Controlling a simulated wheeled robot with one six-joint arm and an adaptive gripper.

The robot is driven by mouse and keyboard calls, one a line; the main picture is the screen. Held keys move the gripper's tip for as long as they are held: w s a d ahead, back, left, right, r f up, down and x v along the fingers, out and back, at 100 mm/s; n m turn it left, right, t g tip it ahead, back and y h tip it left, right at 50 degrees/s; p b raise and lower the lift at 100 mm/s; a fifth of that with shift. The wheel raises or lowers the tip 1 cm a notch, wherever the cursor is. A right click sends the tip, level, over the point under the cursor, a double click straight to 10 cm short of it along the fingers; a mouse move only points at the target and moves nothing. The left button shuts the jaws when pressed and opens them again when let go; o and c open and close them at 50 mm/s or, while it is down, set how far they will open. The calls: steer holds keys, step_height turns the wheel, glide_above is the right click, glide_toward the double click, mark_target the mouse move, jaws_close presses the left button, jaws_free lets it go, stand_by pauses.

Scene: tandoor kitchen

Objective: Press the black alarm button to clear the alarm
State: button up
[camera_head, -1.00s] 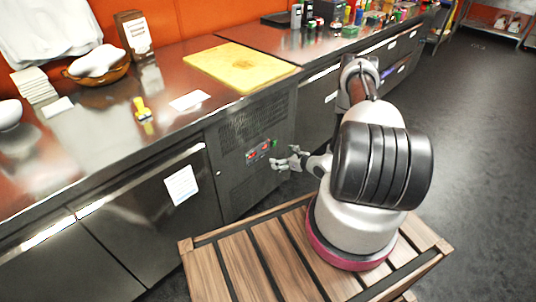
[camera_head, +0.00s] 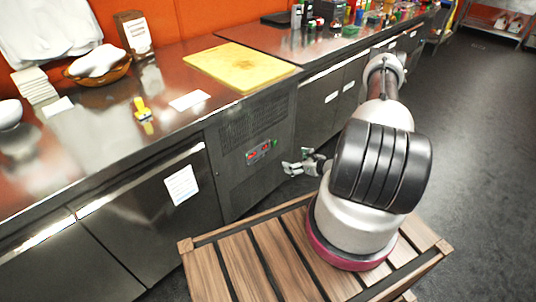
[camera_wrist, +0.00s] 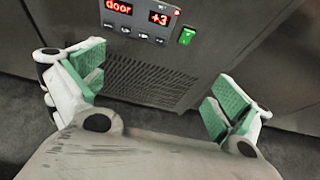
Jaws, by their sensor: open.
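The control panel (camera_head: 260,152) is on the front of the counter's vented unit, with red lit displays and a green switch; it also shows in the wrist view (camera_wrist: 140,20). There its displays read "door" and "+3". A row of small dark buttons (camera_wrist: 125,30) lies below the displays; which one is the alarm button I cannot tell. The green switch (camera_wrist: 187,36) is at the panel's right. My gripper (camera_head: 290,168) is open and empty, in front of the unit, right of the panel and slightly below it. In the wrist view, its green-padded fingers (camera_wrist: 158,92) are spread wide below the panel.
The steel counter (camera_head: 215,125) holds a yellow cutting board (camera_head: 240,66), a yellow-handled tool (camera_head: 143,110) and a bread basket (camera_head: 98,72). A vent grille (camera_wrist: 140,75) lies below the panel. Dark floor is open at the right.

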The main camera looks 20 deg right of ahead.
steer(key=s+a+r+n+g+y, duration=0.35)
steer(key=s+a, duration=0.35)
steer(key=s, duration=0.3)
steer(key=s+a+r+n+g+y, duration=0.2)
steer(key=s+r+n+g+y, duration=0.25)
steer(key=r, duration=0.35)
steer(key=s+d+r+n+g+h, duration=0.25)
steer(key=s+r+n+h, duration=0.25)
steer(key=r+n, duration=0.65)
steer(key=s+d+r+n+g+h, duration=0.2)
steer(key=s+r+n+g+h, duration=0.3)
steer(key=r, duration=1.2)
steer(key=s+a+r+n+t+h, duration=0.1)
steer(key=a+r+n+t, duration=0.1)
steer(key=r, duration=0.5)
steer(key=s+a+r+n+t+h, duration=0.1)
steer(key=a+r+n+t, duration=0.2)
steer(key=r+n+t, duration=0.2)
step_height(320, 180, up, 3)
steer(key=shift+s+f+h, duration=0.1)
steer(key=shift+s+h, duration=0.05)
steer(key=shift+h, duration=0.15)
steer(key=shift+n, duration=0.25)
jaws_close()
